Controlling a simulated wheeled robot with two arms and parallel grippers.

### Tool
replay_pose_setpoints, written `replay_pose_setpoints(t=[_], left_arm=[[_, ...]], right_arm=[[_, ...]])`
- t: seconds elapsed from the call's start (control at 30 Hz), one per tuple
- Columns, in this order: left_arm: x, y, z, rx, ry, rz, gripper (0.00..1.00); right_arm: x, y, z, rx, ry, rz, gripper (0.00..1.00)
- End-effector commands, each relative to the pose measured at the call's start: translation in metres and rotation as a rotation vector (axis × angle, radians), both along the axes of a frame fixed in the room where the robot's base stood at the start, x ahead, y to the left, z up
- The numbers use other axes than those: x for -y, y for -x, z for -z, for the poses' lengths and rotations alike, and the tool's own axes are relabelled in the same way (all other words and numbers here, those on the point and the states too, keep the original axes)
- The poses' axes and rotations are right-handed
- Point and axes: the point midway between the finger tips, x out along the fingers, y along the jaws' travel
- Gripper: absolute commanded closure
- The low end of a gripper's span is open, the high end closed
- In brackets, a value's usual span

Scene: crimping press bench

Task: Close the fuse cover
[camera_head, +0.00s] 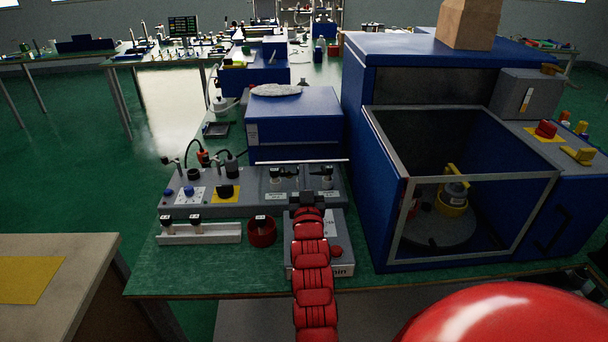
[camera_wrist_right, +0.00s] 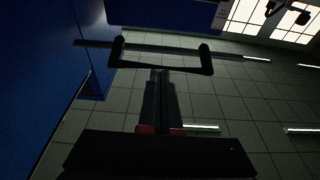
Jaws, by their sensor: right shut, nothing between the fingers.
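My right arm reaches up from the bottom of the head view, and its gripper (camera_head: 306,199) is at the front of the grey bench unit (camera_head: 232,208). In the right wrist view, the gripper's fingers (camera_wrist_right: 161,88) are shut and empty. Their tips are close to a black U-shaped handle (camera_wrist_right: 208,62); I cannot tell whether they touch it. A thin bar (camera_wrist_right: 228,55) runs behind the handle. The fuse cover is hard to make out; a thin pale edge (camera_head: 300,161) above the unit's right part may belong to it. My left gripper is out of view.
A blue press cabinet (camera_head: 362,215) with a framed opening stands close on the right. A blue box (camera_head: 293,108) is behind the unit. A white rack (camera_head: 200,234) and a dark red round holder (camera_head: 262,232) sit left of my arm. The green bench top's front left is clear.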

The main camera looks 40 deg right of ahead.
Motion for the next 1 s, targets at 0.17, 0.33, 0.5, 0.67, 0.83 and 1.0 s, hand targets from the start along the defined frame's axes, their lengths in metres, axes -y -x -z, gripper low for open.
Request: replay_pose_setpoints(t=[0.17,0.33,0.5,0.67,0.83,1.0], left_arm=[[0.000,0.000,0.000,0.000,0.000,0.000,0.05],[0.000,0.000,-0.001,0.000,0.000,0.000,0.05],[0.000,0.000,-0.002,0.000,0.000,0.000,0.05],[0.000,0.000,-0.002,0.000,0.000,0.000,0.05],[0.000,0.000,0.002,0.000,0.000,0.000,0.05],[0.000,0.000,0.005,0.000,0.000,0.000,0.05]], right_arm=[[0.000,0.000,0.000,0.000,0.000,0.000,1.00],[0.000,0.000,-0.002,0.000,0.000,0.000,1.00],[0.003,-0.007,-0.018,0.002,0.000,-0.001,1.00],[0.005,-0.013,-0.038,0.003,0.001,-0.003,1.00],[-0.012,0.015,-0.025,-0.002,-0.002,-0.004,1.00],[-0.029,0.042,-0.018,-0.002,-0.001,-0.004,1.00]])
